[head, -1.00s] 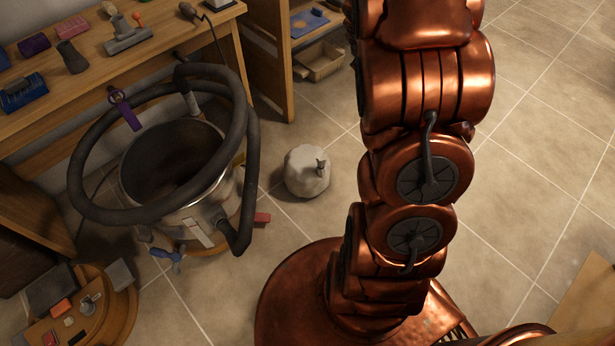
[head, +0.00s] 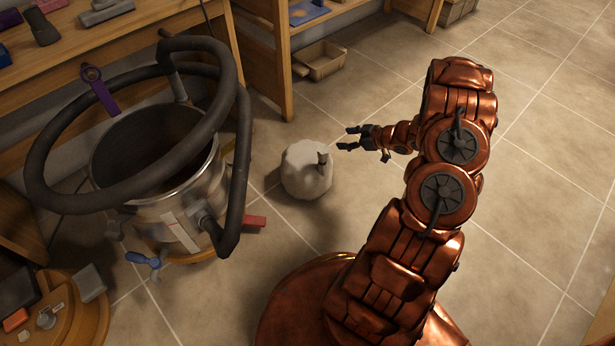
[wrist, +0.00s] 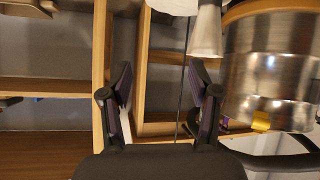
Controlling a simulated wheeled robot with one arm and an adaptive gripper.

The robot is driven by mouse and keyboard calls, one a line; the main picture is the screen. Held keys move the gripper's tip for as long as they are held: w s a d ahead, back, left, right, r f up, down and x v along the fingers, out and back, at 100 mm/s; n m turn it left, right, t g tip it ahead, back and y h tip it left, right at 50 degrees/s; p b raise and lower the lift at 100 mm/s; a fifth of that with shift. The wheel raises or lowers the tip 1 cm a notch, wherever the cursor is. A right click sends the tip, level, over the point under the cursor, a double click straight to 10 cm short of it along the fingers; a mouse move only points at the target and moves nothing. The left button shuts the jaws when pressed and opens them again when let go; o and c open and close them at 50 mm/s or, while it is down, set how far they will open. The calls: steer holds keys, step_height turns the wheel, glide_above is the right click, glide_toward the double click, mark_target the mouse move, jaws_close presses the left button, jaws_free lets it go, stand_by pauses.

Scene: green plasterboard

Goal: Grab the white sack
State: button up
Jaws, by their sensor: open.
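The white sack (head: 305,172) stands on the tiled floor in the head view, rounded, with a short tied neck on top. My gripper (head: 349,138) is open and empty, up and to the right of the sack in that view, with its fingers pointing left. They look apart from the sack. In the wrist view, which looks upside down, my open fingers (wrist: 160,70) frame the shelf behind. Part of the sack (wrist: 207,36) shows at the top edge, its neck hanging down in the picture near the right finger. Most of its body is out of that view.
A metal drum (head: 180,205) with a thick dark hose (head: 236,140) stands left of the sack. A red piece (head: 254,221) juts from it towards the sack. A wooden shelf (head: 283,70) with a tray (head: 319,61) stands behind. The floor to the right is open.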

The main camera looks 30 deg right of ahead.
mark_target(322, 156)
steer(key=s+a+f+y+b, duration=0.2)
steer(key=s+a+f+y, duration=0.1)
steer(key=a+f, duration=0.15)
steer(key=shift+t, duration=0.3)
steer(key=shift+d+b+x, duration=0.1)
steer(key=shift+b+x, duration=0.7)
steer(key=shift+x, duration=1.05)
steer(key=shift+d+b+x, duration=0.15)
steer(key=shift+b+x, duration=0.65)
steer(key=shift+x, duration=1.05)
steer(key=shift+w, duration=0.15)
jaws_close()
